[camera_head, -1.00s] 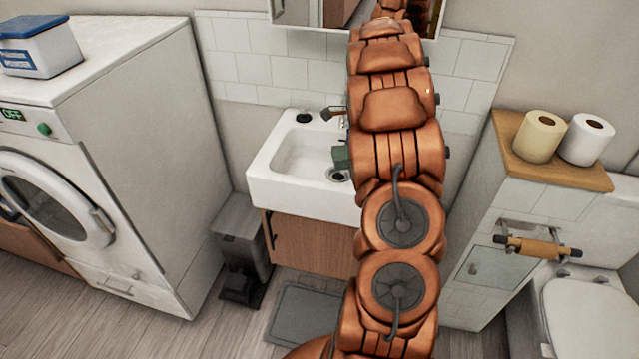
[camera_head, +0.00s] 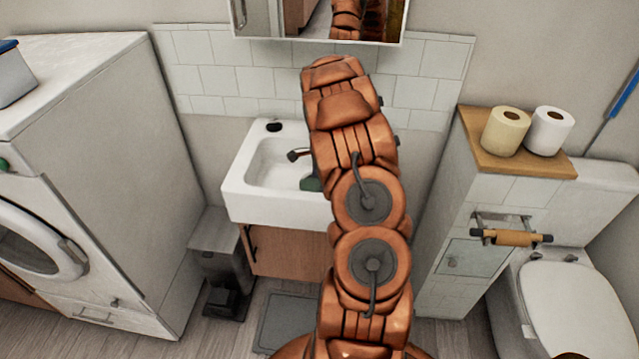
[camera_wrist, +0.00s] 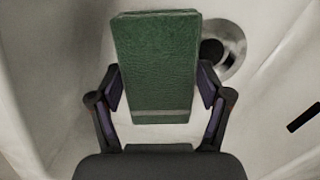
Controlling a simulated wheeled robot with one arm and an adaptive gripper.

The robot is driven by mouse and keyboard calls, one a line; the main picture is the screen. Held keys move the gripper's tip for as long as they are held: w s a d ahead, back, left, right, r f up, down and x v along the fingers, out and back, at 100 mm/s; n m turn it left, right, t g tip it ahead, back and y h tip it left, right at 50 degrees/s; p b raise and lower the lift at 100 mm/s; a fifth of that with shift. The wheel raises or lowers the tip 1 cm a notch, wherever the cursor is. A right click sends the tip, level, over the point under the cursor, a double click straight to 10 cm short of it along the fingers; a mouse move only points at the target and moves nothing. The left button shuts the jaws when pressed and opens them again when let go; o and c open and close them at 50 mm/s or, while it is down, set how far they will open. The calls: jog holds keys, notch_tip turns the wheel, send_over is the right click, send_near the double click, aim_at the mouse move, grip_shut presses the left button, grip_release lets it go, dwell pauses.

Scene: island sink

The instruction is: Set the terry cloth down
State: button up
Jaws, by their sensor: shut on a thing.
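The terry cloth (camera_wrist: 157,62) is a green, folded, block-like piece with a pale stripe near one end, seen in the wrist view. My gripper (camera_wrist: 160,92) has a finger on each side of it and is shut on it. In the head view only a small green part of the cloth (camera_head: 311,184) shows, over the white sink basin (camera_head: 238,188). My arm hides the rest of it and the gripper. In the wrist view the round drain (camera_wrist: 226,48) lies beyond the cloth's right side. I cannot tell whether the cloth touches the basin.
A washing machine (camera_head: 110,150) is on the left. A cabinet with two paper rolls (camera_head: 505,131) and a toilet (camera_head: 560,300) are on the right. A bin (camera_head: 218,265) stands beside the sink cabinet.

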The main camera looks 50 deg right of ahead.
jog(key=shift+f, duration=0.45)
jog(key=shift+f, duration=0.1)
jog(key=o, duration=1)
jog(key=r+b, duration=0.1)
jog(key=r, duration=0.3)
jog(key=r+b, duration=0.1)
jog(key=r, duration=0.3)
jog(key=d+r+b, duration=0.1)
jog(key=r, duration=0.3)
jog(key=shift+s+r, duration=0.15)
jog(key=shift+s, duration=0.2)
